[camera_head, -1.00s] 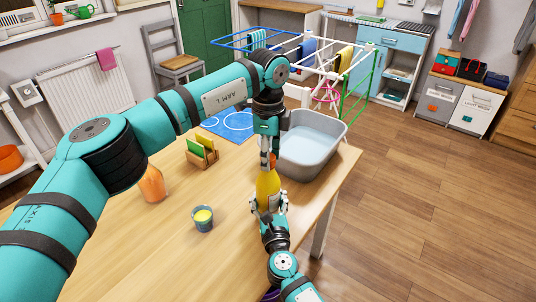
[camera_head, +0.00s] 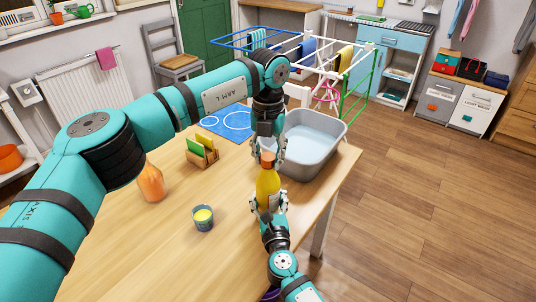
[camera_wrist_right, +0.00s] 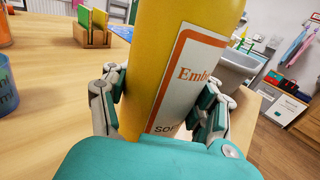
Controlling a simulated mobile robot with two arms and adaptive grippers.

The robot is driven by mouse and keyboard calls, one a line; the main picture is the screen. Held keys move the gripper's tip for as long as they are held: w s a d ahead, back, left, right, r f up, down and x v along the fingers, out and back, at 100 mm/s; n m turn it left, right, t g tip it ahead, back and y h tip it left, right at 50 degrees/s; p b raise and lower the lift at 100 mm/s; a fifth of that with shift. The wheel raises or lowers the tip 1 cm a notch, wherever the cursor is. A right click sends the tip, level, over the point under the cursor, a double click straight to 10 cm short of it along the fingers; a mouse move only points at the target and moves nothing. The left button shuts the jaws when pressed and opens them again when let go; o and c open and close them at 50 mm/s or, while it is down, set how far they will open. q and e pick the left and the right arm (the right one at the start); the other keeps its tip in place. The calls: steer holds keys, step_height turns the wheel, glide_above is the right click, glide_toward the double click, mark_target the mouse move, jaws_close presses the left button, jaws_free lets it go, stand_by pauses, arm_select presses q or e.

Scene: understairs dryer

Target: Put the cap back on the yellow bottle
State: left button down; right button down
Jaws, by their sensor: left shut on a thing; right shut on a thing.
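The yellow bottle (camera_head: 268,188) stands upright near the table's right edge. My right gripper (camera_head: 268,203) is shut around its body from the front. The right wrist view shows the bottle (camera_wrist_right: 165,60) between the two fingers (camera_wrist_right: 160,105), with a white, orange-edged label facing right. My left gripper (camera_head: 268,150) points down from above and is shut on the orange cap (camera_head: 268,158) at the top of the bottle. The cap looks in line with the neck and touching or very close to it. I cannot tell whether it is seated.
A grey basin (camera_head: 315,145) stands close behind and right of the bottle. A blue cup (camera_head: 203,219), an orange bottle (camera_head: 152,184) and a wooden holder (camera_head: 202,153) with green and yellow items stand to the left. The table (camera_head: 130,240) is clear at front left.

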arm_select(q)
steer(key=m, duration=2)
steer(key=c, duration=0.8)
jaws_free()
steer(key=shift+c, duration=0.2)
step_height(320, 180, up, 12)
arm_select(e)
steer(key=shift+c, duration=1.1)
jaws_free()
